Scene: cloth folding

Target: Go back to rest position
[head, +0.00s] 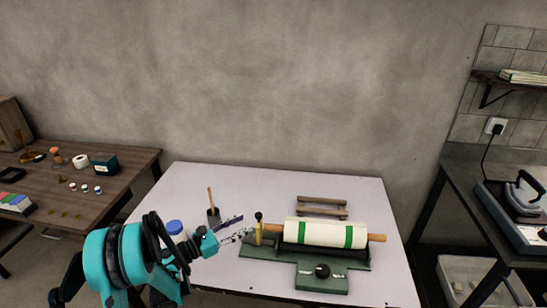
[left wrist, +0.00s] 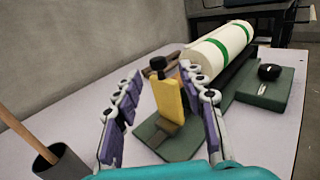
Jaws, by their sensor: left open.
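My left gripper (head: 240,228) reaches in from the left over the pale table (head: 330,193). It is open and empty, its purple-padded fingers spread. In the left wrist view, a yellow upright piece with a black knob (left wrist: 168,95) shows in the gap between the fingers (left wrist: 160,78); whether it lies between them or beyond is hard to tell. A rolled white cloth with green stripes (head: 318,233) sits around a wooden rod on a green stand (head: 322,283); the roll also shows in the left wrist view (left wrist: 215,50). My right gripper is out of view.
A dark cup with a wooden stick (head: 213,216) and a blue-capped container (head: 175,228) stand near my left arm. A wooden rack (head: 321,207) lies behind the roll. A brown side table (head: 90,188) is at left, a dark bench with an iron (head: 525,195) at right.

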